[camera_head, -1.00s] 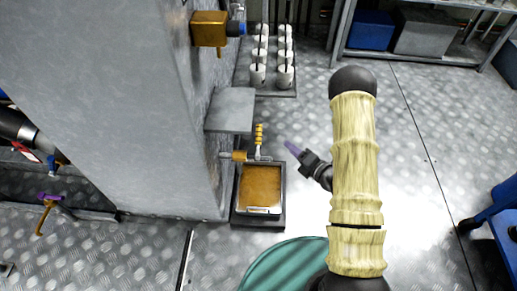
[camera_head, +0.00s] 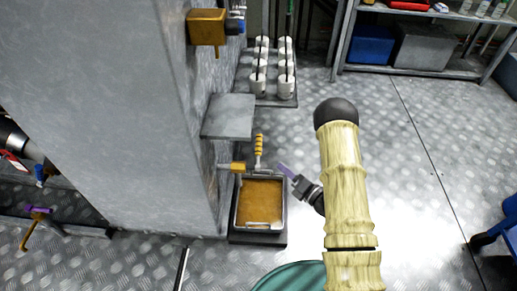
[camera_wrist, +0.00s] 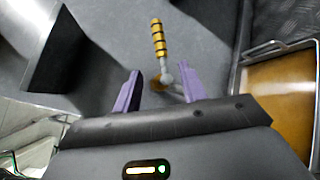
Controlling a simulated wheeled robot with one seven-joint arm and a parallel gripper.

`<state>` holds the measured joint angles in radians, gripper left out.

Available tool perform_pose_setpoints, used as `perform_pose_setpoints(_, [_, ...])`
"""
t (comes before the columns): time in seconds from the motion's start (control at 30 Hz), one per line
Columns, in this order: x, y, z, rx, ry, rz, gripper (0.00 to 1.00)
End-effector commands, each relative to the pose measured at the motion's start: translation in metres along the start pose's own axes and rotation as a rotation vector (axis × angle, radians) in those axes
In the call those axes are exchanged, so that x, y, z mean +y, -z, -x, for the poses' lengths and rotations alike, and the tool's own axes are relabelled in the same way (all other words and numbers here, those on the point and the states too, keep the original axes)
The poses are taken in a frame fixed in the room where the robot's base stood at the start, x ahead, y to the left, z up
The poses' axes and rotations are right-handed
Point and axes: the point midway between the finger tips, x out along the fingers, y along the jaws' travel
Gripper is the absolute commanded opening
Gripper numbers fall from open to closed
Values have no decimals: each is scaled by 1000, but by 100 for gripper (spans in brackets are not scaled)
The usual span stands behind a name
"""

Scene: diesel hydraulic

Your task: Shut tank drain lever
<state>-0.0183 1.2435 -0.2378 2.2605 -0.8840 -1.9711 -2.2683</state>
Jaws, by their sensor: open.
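The tank drain lever (camera_head: 259,146) has a ribbed yellow handle on a grey stem. It stands upright by a brass drain fitting (camera_head: 238,168) low on the side of the grey tank (camera_head: 110,110). In the wrist view the lever (camera_wrist: 158,40) shows ahead, its stem base seen between the two purple fingers. My gripper (camera_head: 287,172) is to the right of the lever, apart from it, with its fingers pointing toward it. In the wrist view my gripper (camera_wrist: 158,88) is open and empty. Part of the valve body is hidden behind the right finger there.
A tray of amber liquid (camera_head: 261,203) sits on the floor under the fitting. A grey shelf plate (camera_head: 230,115) juts from the tank above the lever. A rack of white cups (camera_head: 272,70) stands behind. A teal round object (camera_head: 290,278) is in front. Open floor lies right.

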Motion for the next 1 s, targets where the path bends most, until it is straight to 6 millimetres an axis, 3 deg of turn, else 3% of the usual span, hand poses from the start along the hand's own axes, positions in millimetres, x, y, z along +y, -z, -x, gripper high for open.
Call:
perform_pose_setpoints(0.7, [-2, 2, -126, -1, -3, 1, 42])
perform_pose_setpoints(1.0, [0, 0, -143, 0, -1, -1, 42])
